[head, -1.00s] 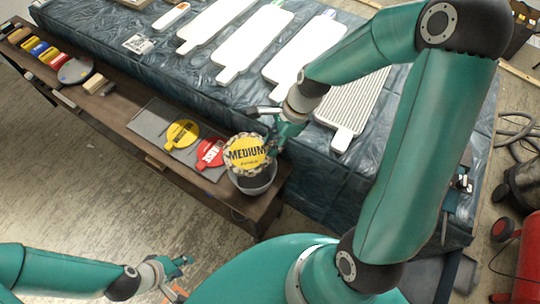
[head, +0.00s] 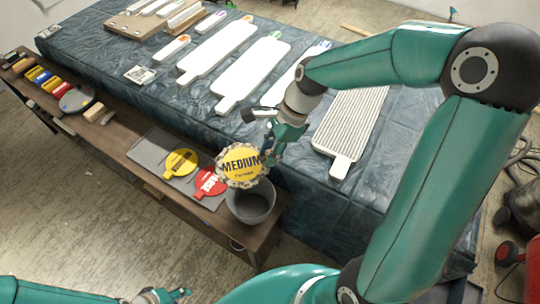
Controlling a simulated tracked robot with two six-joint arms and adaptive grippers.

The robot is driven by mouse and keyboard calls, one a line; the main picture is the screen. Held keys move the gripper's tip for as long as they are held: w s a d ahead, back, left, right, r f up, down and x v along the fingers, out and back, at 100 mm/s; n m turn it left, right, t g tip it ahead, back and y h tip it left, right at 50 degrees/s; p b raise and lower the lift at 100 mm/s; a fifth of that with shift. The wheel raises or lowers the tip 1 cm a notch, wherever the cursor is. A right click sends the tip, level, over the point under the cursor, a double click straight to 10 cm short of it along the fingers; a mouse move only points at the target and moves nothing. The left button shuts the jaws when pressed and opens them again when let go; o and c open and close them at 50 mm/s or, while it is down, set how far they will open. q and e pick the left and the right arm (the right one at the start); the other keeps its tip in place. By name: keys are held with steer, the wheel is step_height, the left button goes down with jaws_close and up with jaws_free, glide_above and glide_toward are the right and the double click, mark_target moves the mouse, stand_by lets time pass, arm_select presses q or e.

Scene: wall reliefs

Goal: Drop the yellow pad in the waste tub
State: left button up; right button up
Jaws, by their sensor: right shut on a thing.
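The yellow pad (head: 241,164) is a round disc with a ragged pale rim and the word MEDIUM on its face. My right gripper (head: 270,151) is shut on its right edge and holds it up. The grey waste tub (head: 252,205) stands on the wooden bench below. In the picture the pad overlaps the tub's back left rim. The tub's dark inside shows in front of the pad. My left gripper (head: 165,296) is at the bottom edge, partly cut off, far from the pad and tub; its jaws are too small to read.
On the bench, a grey mat (head: 150,137) bears a flat yellow disc (head: 181,163) and a red disc (head: 209,182) left of the tub. Behind, a plastic-covered table (head: 200,110) holds several white boards (head: 252,72). A red machine (head: 527,265) stands on the floor at right.

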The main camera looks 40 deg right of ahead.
steer(key=f+b, duration=0.1)
steer(key=f, duration=0.4)
steer(key=d+f+b, duration=0.1)
steer(key=f+b, duration=0.1)
steer(key=f, duration=0.2)
steer(key=w+d+f+b, duration=0.1)
steer(key=f+b, duration=0.1)
steer(key=f, duration=0.3)
steer(key=shift+d+f, duration=0.15)
steer(key=shift+f, duration=0.2)
steer(key=o, duration=1.1)
steer(key=shift+r, duration=0.1)
steer(key=v, duration=1.1)
steer(key=shift+r, duration=0.4)
